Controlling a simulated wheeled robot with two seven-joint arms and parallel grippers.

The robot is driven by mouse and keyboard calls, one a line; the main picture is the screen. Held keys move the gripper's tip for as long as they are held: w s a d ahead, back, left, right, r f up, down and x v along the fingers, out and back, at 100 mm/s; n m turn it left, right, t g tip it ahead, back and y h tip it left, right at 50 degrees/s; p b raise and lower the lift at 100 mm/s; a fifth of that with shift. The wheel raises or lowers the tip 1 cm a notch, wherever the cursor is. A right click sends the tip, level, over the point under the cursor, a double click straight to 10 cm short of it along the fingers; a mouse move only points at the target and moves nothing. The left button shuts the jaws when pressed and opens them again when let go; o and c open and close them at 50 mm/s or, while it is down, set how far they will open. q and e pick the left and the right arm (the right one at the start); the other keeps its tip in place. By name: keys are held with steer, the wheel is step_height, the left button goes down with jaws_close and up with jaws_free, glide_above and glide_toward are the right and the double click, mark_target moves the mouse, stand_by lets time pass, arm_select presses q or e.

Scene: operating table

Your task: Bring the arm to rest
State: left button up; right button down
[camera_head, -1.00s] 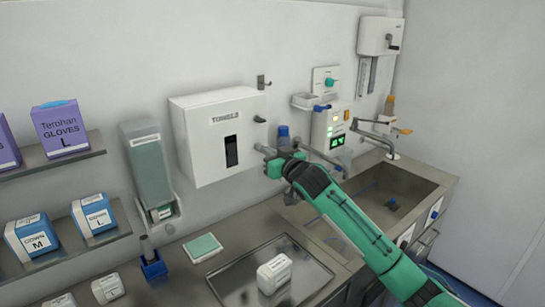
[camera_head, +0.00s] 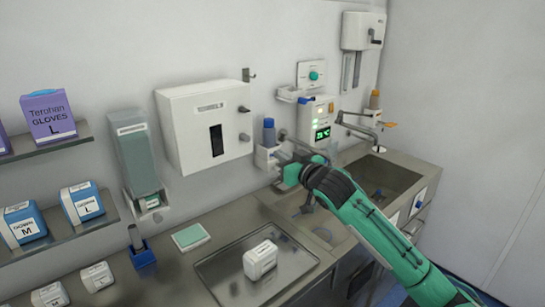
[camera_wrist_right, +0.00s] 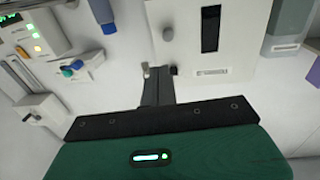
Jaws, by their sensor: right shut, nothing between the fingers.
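My right arm, green and black, comes in from the lower right in the head view. Its gripper (camera_head: 282,160) is up in front of the wall, between the white towel dispenser and the sink. It holds nothing. In the right wrist view the grey fingers (camera_wrist_right: 157,86) are together, with the white dispenser and wall beyond them. My left gripper does not show.
The towel dispenser (camera_head: 207,126) hangs left of the gripper. A blue-capped bottle (camera_head: 269,137) is close beside it. A sink (camera_head: 380,178) with a tap lies right. A metal tray (camera_head: 225,282) with a white box (camera_head: 260,260) lies on the counter.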

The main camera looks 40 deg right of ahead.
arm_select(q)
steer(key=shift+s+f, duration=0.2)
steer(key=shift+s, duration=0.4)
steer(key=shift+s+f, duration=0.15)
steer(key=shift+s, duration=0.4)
arm_select(e)
steer(key=shift+s+f, duration=0.15)
steer(key=shift+s, duration=0.5)
